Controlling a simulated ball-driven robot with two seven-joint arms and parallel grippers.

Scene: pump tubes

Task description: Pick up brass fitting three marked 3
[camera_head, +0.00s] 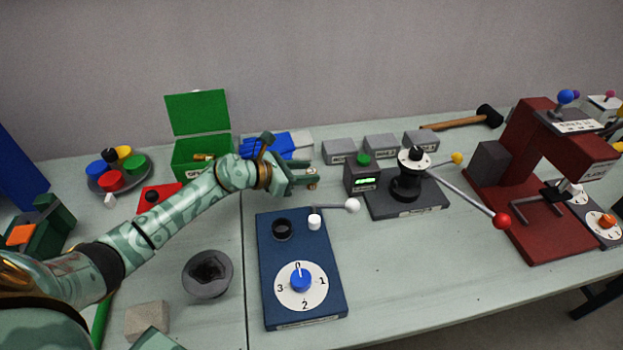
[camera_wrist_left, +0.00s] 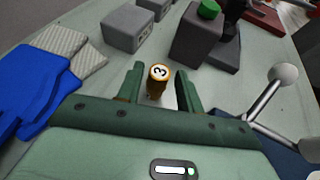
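The brass fitting marked 3 (camera_wrist_left: 159,74) shows in the left wrist view as a small upright cylinder with a white top bearing a black 3. In the head view the fitting (camera_head: 312,185) is a small brass spot at the fingertips, mostly hidden by my gripper. My left gripper (camera_head: 301,179) is open, low over the table behind the blue panel. In the left wrist view its fingers (camera_wrist_left: 157,85) stand on either side of the fitting, with a visible gap on each side. My right gripper is in neither view.
The blue panel (camera_head: 329,297) with a dial and white-knobbed lever stands in front of the gripper. A grey box with a green button (camera_head: 353,179) is close on the right. Grey blocks (camera_head: 339,150) stand behind; a green open box (camera_head: 191,167) is behind left.

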